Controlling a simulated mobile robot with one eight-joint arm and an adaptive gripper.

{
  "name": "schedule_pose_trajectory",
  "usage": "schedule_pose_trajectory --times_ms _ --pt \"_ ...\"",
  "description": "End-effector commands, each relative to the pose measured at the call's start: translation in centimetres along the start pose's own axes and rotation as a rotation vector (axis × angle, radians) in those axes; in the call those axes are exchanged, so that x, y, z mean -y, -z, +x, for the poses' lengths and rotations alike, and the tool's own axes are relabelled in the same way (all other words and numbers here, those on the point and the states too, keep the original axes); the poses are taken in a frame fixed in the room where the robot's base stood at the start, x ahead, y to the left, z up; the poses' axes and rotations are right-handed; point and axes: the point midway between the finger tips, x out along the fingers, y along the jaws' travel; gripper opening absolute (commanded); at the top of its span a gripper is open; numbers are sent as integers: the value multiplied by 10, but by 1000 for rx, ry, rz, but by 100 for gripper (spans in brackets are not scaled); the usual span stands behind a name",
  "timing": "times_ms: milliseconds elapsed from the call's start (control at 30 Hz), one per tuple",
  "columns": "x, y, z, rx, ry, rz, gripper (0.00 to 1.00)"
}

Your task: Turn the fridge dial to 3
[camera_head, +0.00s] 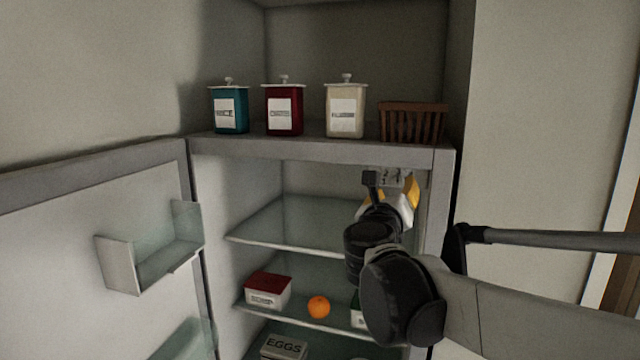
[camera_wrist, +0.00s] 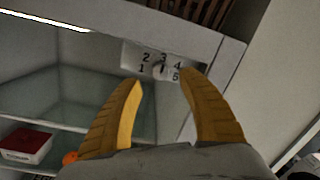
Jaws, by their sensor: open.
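The fridge dial (camera_wrist: 158,69) is a small pale knob on a light panel marked with black numbers, under the top front edge inside the fridge. In the wrist view 1 and 2 are on its left, 3 is above it and 4 is on its right, with another digit below the 4. I cannot tell which number it points at. In the head view the dial panel (camera_head: 392,177) is partly hidden by my arm. My gripper (camera_wrist: 160,79) is open and empty, its yellow fingertips either side of and just below the dial. I cannot tell whether they touch it.
The fridge door (camera_head: 95,265) stands open at the left. Glass shelves hold a red-lidded box (camera_head: 268,290), an orange (camera_head: 318,307) and an egg box (camera_head: 284,347). Three canisters (camera_head: 284,108) and a brown basket (camera_head: 412,122) stand on top. The upper shelf (camera_head: 290,225) looks bare.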

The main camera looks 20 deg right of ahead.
Motion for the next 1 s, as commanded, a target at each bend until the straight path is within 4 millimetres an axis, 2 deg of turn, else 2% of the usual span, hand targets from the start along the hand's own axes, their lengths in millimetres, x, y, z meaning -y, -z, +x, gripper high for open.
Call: schedule_pose_trajectory --times_ms 33,200,400,1000 --pt "-1 0 -14 2 -4 0 47" --pt "-1 0 -50 2 -3 0 47" --pt "-1 0 -75 1 -1 1 47" --pt "-2 1 -80 8 -5 -10 47"
